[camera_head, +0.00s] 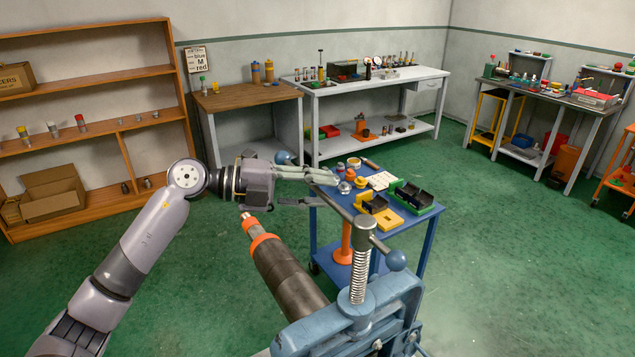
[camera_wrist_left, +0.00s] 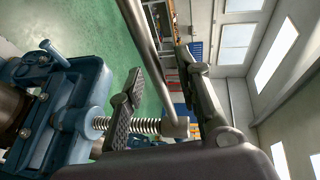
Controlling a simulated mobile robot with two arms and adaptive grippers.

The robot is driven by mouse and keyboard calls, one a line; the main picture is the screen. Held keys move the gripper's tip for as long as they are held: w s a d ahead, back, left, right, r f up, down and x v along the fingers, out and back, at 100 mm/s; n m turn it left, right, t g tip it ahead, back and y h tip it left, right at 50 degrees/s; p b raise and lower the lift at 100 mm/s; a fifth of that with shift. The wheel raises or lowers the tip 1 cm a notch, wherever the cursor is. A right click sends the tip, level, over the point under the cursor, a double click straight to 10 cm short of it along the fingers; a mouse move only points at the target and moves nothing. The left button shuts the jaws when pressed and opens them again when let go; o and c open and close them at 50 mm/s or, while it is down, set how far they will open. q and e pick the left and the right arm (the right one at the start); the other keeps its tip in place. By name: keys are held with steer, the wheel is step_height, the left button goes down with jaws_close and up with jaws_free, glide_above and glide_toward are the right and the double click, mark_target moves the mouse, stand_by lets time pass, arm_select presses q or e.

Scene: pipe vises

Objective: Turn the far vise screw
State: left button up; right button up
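One blue vise (camera_head: 350,325) stands in the foreground, with an upright threaded screw (camera_head: 358,270) topped by a grey head. A grey handle bar (camera_head: 352,213) runs through the head, with a blue ball (camera_head: 396,260) at its near end; another blue ball (camera_head: 285,157) shows behind my gripper. My left gripper (camera_head: 326,190) is open, its fingers apart on either side of the bar. In the left wrist view the bar (camera_wrist_left: 146,50) passes between the spread fingers (camera_wrist_left: 165,100), and the screw (camera_wrist_left: 140,126) shows below. Contact cannot be told. My right gripper is out of view.
A dark pipe (camera_head: 283,270) with orange bands extends from the vise under my left gripper. A blue cart (camera_head: 412,240) with bins and small parts stands just behind. Shelves (camera_head: 95,72) and workbenches (camera_head: 375,82) line the walls. Green floor is clear at right.

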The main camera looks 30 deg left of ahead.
arm_select(q)
steer(key=shift+c, duration=0.5)
jaws_close()
stand_by(0.5)
